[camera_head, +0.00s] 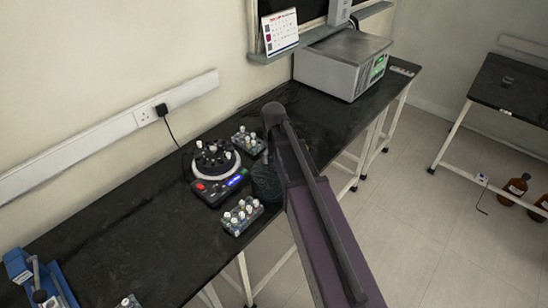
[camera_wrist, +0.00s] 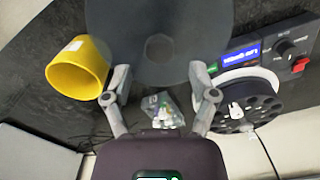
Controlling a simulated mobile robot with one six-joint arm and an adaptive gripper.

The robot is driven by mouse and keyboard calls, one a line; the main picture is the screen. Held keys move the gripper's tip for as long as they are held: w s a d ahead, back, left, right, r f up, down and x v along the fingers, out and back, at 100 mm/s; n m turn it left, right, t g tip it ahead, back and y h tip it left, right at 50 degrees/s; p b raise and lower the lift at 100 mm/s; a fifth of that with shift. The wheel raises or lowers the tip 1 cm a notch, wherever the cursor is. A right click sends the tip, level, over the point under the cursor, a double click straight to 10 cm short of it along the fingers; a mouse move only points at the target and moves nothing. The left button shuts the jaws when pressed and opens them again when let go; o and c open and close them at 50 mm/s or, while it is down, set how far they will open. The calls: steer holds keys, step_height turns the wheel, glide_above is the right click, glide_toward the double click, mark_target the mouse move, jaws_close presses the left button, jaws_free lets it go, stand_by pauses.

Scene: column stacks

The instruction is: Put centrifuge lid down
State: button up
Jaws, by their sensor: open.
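The centrifuge lid (camera_wrist: 158,38) is a dark, see-through disc with a round hub, filling the top centre of the wrist view. In the head view, a dark translucent shape beside my arm looks like the lid (camera_head: 266,184), just right of the centrifuge. My gripper (camera_wrist: 161,86) is open, its two fingers spread on either side below the hub. Whether the lid rests on the bench or touches the fingers is unclear. The centrifuge (camera_head: 214,163) stands uncovered, its black rotor and blue display showing; it also appears at right in the wrist view (camera_wrist: 250,96).
Tube racks stand behind the centrifuge (camera_head: 248,140) and in front of it (camera_head: 241,216). A yellow cup (camera_wrist: 77,70) is left of the lid in the wrist view. A grey box-shaped device (camera_head: 344,62) is at the far bench end. The bench left of the centrifuge (camera_head: 120,225) is mostly clear.

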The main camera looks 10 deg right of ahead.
step_height(320, 180, up, 8)
steer(key=p, duration=0.7)
steer(key=shift+r+p, duration=0.2)
steer(key=shift+p, duration=0.2)
stand_by(0.4)
steer(key=s+m, duration=0.2)
steer(key=s, duration=1.4)
steer(key=shift+s+d+m, duration=0.15)
steer(key=shift+m, duration=0.15)
steer(key=shift+o, duration=0.3)
